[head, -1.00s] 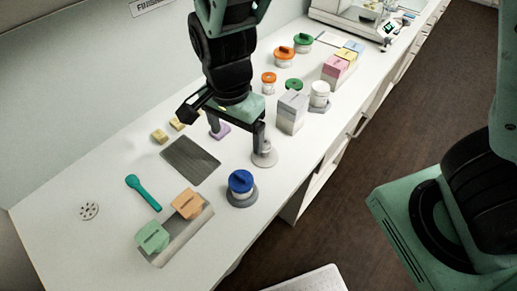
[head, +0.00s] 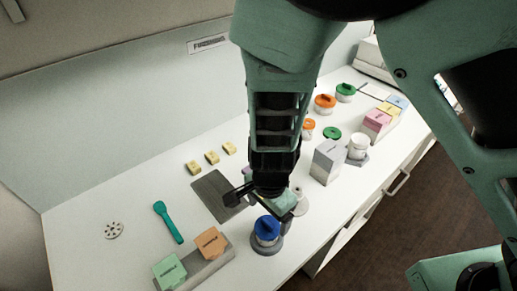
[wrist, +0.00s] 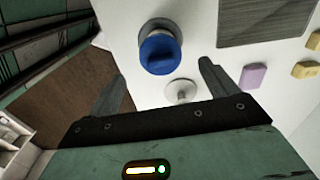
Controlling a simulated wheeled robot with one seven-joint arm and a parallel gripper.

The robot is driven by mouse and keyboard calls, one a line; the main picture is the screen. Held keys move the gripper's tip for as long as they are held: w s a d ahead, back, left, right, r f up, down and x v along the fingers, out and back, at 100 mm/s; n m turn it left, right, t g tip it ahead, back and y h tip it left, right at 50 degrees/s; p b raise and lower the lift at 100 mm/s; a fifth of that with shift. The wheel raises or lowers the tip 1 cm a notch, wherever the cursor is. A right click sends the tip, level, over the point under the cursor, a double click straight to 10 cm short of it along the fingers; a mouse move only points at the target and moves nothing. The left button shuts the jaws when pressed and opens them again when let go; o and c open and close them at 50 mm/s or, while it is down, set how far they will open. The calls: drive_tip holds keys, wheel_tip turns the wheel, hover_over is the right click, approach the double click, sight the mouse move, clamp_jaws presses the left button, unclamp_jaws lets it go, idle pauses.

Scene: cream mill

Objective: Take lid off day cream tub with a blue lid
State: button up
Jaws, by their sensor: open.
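The day cream tub (head: 266,241) with its blue lid (head: 267,227) stands on a round grey base near the front edge of the counter. The lid is on the tub and has a raised grip bar. In the wrist view the blue lid (wrist: 159,54) is seen from above, beyond the fingertips and between their lines. My gripper (head: 262,200) hangs just behind and above the tub in the head view. In the wrist view my gripper (wrist: 162,75) is open with nothing between its fingers.
A dark mat (head: 217,196) lies left of my gripper, with a teal spoon (head: 168,221) further left. A tray (head: 215,262) holds green and orange boxes. A pale disc (wrist: 181,91) and a purple block (wrist: 253,76) lie nearby. Grey box (head: 328,161) stands right.

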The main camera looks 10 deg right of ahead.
sight(268, 222)
wheel_tip(268, 222, down, 5)
drive_tip(key=shift+f, duration=0.1)
idle(0.3)
drive_tip(key=c, duration=1)
